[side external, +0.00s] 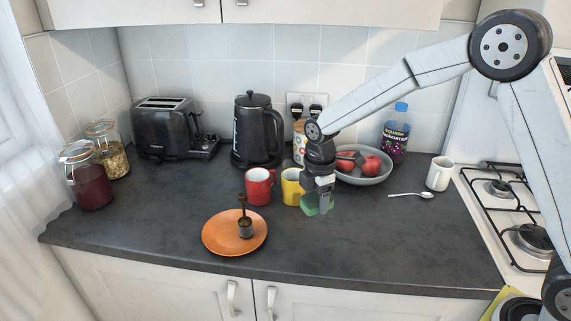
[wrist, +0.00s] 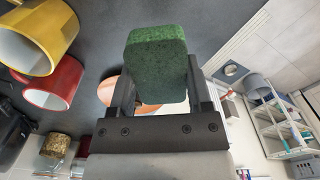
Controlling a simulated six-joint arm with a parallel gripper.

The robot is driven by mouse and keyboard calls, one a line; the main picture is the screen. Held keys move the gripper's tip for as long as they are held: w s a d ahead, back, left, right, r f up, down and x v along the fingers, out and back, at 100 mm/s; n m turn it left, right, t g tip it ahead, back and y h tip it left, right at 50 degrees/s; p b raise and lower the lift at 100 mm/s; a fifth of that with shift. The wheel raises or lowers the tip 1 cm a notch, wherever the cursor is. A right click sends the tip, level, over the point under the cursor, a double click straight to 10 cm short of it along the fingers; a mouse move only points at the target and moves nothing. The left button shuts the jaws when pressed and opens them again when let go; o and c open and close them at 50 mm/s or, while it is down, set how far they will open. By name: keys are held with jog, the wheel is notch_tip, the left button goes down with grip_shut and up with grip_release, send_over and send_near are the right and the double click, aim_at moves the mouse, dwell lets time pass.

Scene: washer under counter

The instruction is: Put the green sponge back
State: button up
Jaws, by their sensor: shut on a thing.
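The green sponge (side external: 310,209) is held in my gripper (side external: 320,196), in front of the yellow mug in the side external view. In the wrist view the sponge (wrist: 156,50) fills the space between the two dark fingers of my gripper (wrist: 160,84) and sticks out past their tips. The gripper is shut on it. The fingers hide part of the sponge in the side external view. I cannot tell whether its underside touches the dark counter (side external: 160,225) or hangs just above it.
A yellow mug (side external: 291,187) and a red mug (side external: 259,186) stand close behind and left of the gripper. An orange plate (side external: 216,239) with a small dark tool lies front left. A fruit bowl (side external: 368,180) is behind. Counter right of the gripper is mostly clear, towards the hob (side external: 510,215).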

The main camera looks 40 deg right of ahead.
jog(key=s+d+r+m, duration=0.1)
jog(key=s+r+m, duration=0.1)
jog(key=s, duration=0.7)
jog(key=s+d+r+m, duration=0.1)
jog(key=s+d+m, duration=0.1)
jog(key=s+m, duration=0.3)
jog(key=s, duration=0.4)
jog(key=shift+s+d+r, duration=0.2)
jog(key=shift+s+r, duration=0.05)
jog(key=shift+r, duration=0.1)
jog(key=w+f, duration=0.2)
jog(key=w, duration=0.2)
jog(key=w+f, duration=0.3)
jog(key=w, duration=0.1)
jog(key=w+f, duration=0.3)
jog(key=w, duration=0.1)
jog(key=shift+w+a+f, duration=0.2)
jog(key=shift+w, duration=0.1)
jog(key=shift+w+f, duration=0.45)
